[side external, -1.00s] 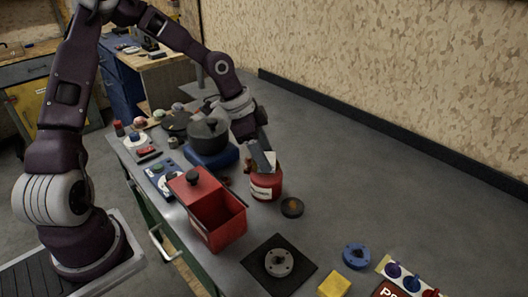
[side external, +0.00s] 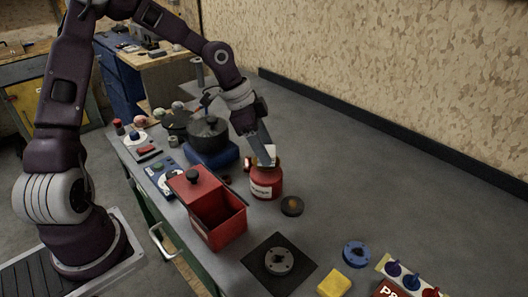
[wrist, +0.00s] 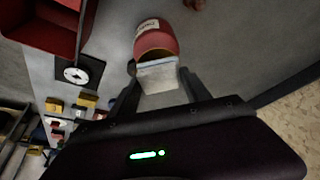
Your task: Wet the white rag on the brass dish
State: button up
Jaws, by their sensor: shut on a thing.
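A red can (side external: 266,186) with a white label stands upright on the grey bench. It also shows in the wrist view (wrist: 154,38). My gripper (side external: 268,161) is at the top of the can. In the wrist view my gripper (wrist: 160,82) is shut on the white rag (wrist: 158,76), a pale flat piece between the two fingers. The rag overlaps the can's near end there; I cannot tell whether it touches.
A red open box (side external: 218,222) stands left of the can. A small dark round dish (side external: 291,206) lies just right of it. A dark pot (side external: 208,135) on a blue base stands behind. A yellow block (side external: 334,284) lies in front. The bench to the right is clear.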

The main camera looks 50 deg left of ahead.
jog(key=shift+r, duration=2.5)
